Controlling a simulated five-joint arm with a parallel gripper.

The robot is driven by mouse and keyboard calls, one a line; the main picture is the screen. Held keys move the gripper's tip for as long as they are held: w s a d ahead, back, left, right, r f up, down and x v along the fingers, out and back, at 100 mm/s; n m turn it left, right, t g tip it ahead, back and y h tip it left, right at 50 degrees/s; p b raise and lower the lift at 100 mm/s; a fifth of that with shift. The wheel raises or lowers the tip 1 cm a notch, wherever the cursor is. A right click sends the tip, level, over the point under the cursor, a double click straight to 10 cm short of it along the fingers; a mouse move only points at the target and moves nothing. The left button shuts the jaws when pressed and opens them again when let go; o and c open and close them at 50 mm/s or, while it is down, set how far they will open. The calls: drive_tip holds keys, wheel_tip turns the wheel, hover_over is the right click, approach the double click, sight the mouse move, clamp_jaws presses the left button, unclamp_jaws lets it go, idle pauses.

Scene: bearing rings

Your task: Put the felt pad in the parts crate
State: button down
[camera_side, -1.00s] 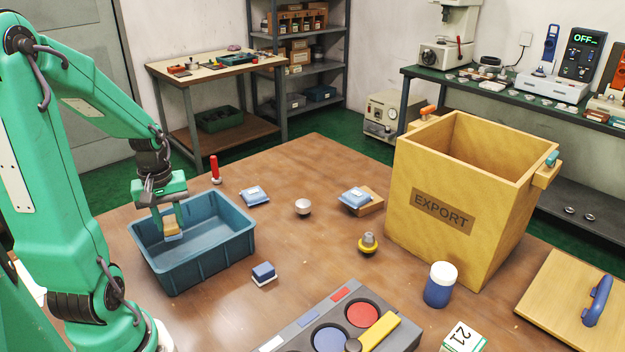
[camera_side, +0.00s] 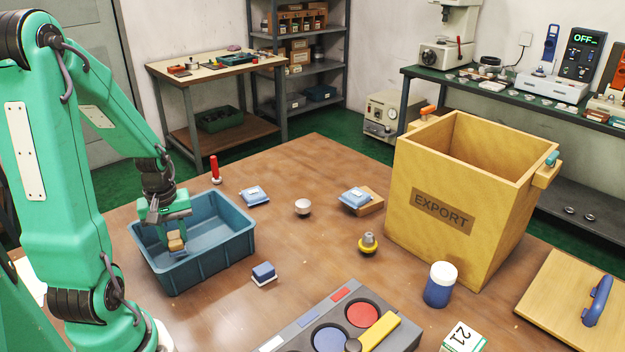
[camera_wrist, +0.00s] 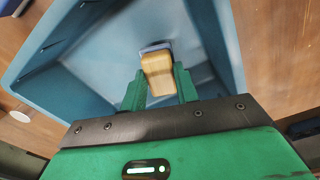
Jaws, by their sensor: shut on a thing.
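The felt pad, a small block with a tan top and a grey-blue underside (camera_side: 176,243), is between the fingers of my gripper (camera_side: 176,236). It also shows in the wrist view (camera_wrist: 157,68), where my gripper (camera_wrist: 159,82) is shut on its sides. The parts crate (camera_side: 208,262) is a blue open bin at the left of the table. The pad hangs within the crate's opening, and the crate's inside (camera_wrist: 100,65) shows around it in the wrist view. I cannot tell whether the pad touches the crate floor.
A blue and white block (camera_side: 263,273) lies right of the crate. A red-handled tool (camera_side: 215,172) stands behind it. A large wooden EXPORT box (camera_side: 425,235) stands at the right. A grey tray (camera_side: 290,330) with round wells is in front. Bare table separates these things.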

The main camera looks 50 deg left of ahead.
sight(174, 238)
drive_tip(key=shift+f, duration=1.7)
drive_tip(key=shift+f, duration=0.15)
drive_tip(key=c, duration=1.1)
unclamp_jaws()
drive_tip(key=shift+o, duration=0.2)
drive_tip(key=shift+r, duration=0.2)
drive_tip(key=shift+s+d+r, duration=0.1)
drive_tip(key=shift+r, duration=2.9)
drive_tip(key=shift+s+d+r, duration=0.1)
drive_tip(key=shift+r, duration=2.9)
drive_tip(key=shift+w, duration=0.1)
